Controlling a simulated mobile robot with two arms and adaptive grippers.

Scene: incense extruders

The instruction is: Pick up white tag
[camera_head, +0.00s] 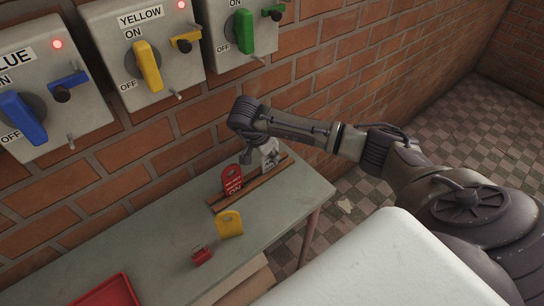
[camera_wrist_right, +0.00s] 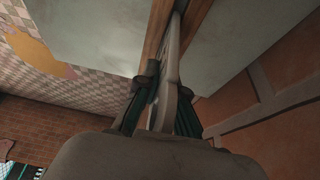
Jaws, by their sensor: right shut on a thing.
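The white tag (camera_head: 269,158) stands upright in the wooden rack (camera_head: 247,190) at the far end of the table, close to the brick wall. My right gripper (camera_head: 258,155) reaches in from the right and is shut on the white tag. In the right wrist view the pale tag (camera_wrist_right: 172,70) is seen edge-on between the two fingers (camera_wrist_right: 165,92), with the wooden rack (camera_wrist_right: 156,32) beyond it. The tag's lower edge is hard to make out, so I cannot tell whether it is still seated. My left gripper is not in view.
A red tag (camera_head: 232,180) stands in the rack beside the white one. A yellow tag (camera_head: 229,224), a red padlock (camera_head: 202,256) and a red tray (camera_head: 108,292) are on the table (camera_head: 150,232). Blue, yellow and green switch boxes (camera_head: 150,58) hang on the wall above.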

